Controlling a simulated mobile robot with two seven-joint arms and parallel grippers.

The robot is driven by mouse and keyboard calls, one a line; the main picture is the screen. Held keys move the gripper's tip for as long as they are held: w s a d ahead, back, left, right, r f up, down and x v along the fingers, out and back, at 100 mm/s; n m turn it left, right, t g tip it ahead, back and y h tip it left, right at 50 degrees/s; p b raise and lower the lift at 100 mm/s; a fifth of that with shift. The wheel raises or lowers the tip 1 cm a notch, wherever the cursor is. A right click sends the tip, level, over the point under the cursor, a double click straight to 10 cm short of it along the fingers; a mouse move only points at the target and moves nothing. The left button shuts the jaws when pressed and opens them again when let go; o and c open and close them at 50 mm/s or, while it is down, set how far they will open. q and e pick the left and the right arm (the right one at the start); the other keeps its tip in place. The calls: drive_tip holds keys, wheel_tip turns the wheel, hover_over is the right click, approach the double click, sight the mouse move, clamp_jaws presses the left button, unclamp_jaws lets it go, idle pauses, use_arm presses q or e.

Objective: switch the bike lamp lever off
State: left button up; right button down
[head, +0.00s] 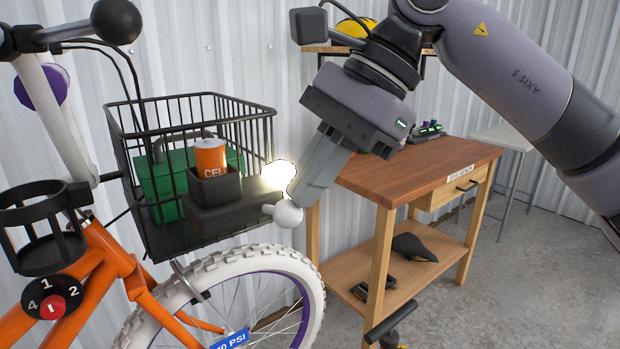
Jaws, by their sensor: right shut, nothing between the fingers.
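The bike lamp (277,174) glows bright white at the front of the wire basket (205,235). Just below it, a lever with a pale round knob (288,215) sticks out to the right from a dark box (225,206). My right gripper (301,198) comes in from the upper right, fingers pointing down-left. It is shut and empty, with its tips right at the knob and partly overlapping it. I cannot tell whether they touch. My left gripper is not in view.
The basket holds a green box (165,178) and an orange cell (210,157) in a dark holder. The orange bike frame (95,265) and white-tyred wheel (225,265) are below. A wooden workbench (425,165) stands behind on the right. Concrete floor (520,280) is open at right.

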drive_tip(key=shift+s+d+f+n+t+y+b, duration=0.25)
drive_tip(key=shift+t+y+b, duration=0.35)
drive_tip(key=shift+b, duration=1)
drive_tip(key=shift+s+d+f+n+t+y+b, duration=0.1)
drive_tip(key=shift+s+f+n+t+y+b, duration=0.4)
drive_tip(key=shift+b, duration=1.1)
drive_tip(key=shift+d+f+n+t+y+b, duration=0.15)
drive_tip(key=shift+t+y+b, duration=0.55)
drive_tip(key=shift+b, duration=0.9)
